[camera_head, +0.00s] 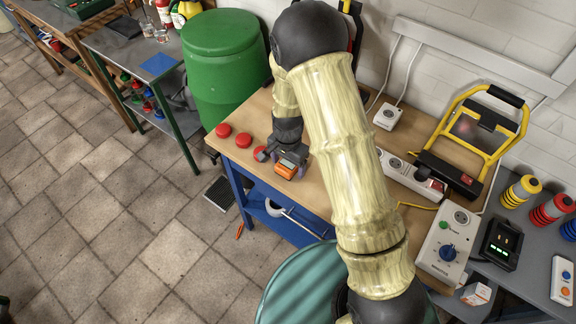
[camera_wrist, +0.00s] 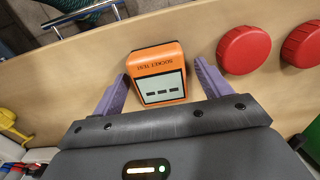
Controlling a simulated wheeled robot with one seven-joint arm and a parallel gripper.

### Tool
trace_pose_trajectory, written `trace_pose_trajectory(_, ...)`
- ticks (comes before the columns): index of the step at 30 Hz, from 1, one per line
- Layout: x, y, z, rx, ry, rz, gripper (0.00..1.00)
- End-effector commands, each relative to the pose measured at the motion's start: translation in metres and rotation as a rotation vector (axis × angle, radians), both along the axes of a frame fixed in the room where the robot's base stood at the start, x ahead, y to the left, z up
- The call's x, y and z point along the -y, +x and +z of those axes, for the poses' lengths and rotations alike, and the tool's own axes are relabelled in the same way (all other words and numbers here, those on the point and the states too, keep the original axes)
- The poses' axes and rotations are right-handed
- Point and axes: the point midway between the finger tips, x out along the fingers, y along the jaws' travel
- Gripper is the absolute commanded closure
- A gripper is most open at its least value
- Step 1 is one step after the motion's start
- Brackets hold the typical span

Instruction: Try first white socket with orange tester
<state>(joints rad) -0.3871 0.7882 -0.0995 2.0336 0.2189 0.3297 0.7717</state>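The orange tester (camera_head: 286,169) lies near the front edge of the wooden workbench (camera_head: 321,202). In the wrist view the tester (camera_wrist: 158,58) shows a grey screen with dashes. My gripper (camera_wrist: 163,76) is open, its purple fingers on either side of the tester with gaps visible. In the head view my gripper (camera_head: 283,160) is down at the tester and partly hides it. A white single socket (camera_head: 388,116) is near the wall. A white socket strip (camera_head: 403,178) is right of my arm. A white box with a blue knob (camera_head: 447,243) also has a socket.
Red round caps (camera_head: 223,130) lie left of the tester, close to my gripper in the wrist view (camera_wrist: 243,50). A green barrel (camera_head: 224,65) stands behind left. A yellow-framed lamp (camera_head: 470,135) stands behind the strip. My arm covers the bench's middle.

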Motion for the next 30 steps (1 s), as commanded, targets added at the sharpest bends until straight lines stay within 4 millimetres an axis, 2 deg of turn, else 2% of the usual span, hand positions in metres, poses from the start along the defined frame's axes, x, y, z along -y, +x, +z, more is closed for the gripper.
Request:
trace_pose_trajectory(1, 0.0, 0.0, 0.0, 0.0, 0.0, 0.0, 0.34)
trace_pose_trajectory(6, 0.0, 0.0, 0.0, 0.0, 0.0, 0.0, 0.67)
trace_pose_trajectory(15, 0.0, 0.0, 0.001, 0.001, 0.0, 0.0, 0.68)
trace_pose_trajectory(19, 0.0, 0.001, 0.009, 0.003, 0.001, 0.0, 0.68)
trace_pose_trajectory(23, 0.0, 0.001, 0.026, 0.005, 0.001, 0.0, 0.68)
trace_pose_trajectory(30, -0.001, 0.001, 0.072, 0.005, 0.002, 0.0, 0.68)
